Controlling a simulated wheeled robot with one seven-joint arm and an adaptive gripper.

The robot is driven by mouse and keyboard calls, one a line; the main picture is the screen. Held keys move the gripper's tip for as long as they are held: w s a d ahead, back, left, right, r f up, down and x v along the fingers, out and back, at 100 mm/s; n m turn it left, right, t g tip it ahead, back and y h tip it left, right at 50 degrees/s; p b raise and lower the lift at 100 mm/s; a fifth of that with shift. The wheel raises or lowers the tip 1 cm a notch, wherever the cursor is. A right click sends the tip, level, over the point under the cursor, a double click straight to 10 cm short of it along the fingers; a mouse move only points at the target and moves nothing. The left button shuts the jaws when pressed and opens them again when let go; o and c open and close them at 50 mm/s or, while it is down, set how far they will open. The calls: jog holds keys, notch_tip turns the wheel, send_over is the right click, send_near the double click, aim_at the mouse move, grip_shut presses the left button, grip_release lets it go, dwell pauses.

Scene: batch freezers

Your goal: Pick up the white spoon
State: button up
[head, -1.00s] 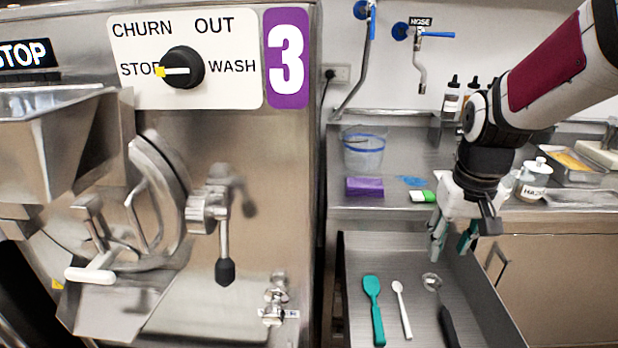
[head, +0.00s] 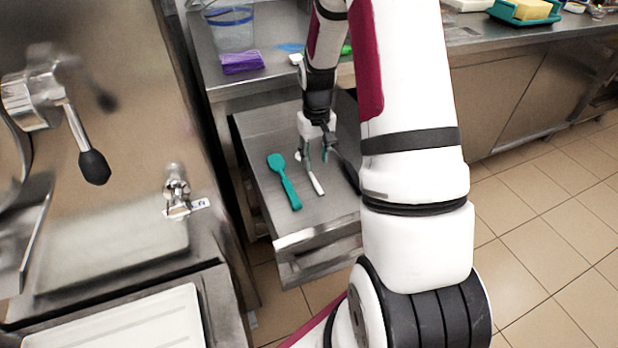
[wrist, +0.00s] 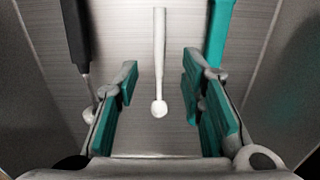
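The white spoon (head: 314,181) lies in an open metal drawer (head: 262,130), between a teal spatula (head: 283,182) and a dark-handled utensil (head: 349,172). In the wrist view the white spoon (wrist: 159,60) lies lengthwise, with its small bowl toward me between the fingers. My gripper (head: 315,152) points down over the bowl end of the spoon. In the wrist view my gripper (wrist: 158,108) is open, with teal pads on both sides of the spoon and a gap to each. Whether the fingertips touch the drawer bottom cannot be told.
In the wrist view the dark-handled utensil (wrist: 77,35) lies left and the teal spatula (wrist: 217,35) right, both close to the fingers. A purple sponge (head: 242,63) and a clear bucket (head: 231,30) are on the counter behind. A freezer stands left.

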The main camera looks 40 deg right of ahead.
aim_at(315, 181)
notch_tip(315, 181, down, 8)
jog(key=shift+w+f+b, duration=0.1)
jog(key=shift+f+b, duration=0.15)
jog(key=shift+b, duration=0.55)
grip_shut()
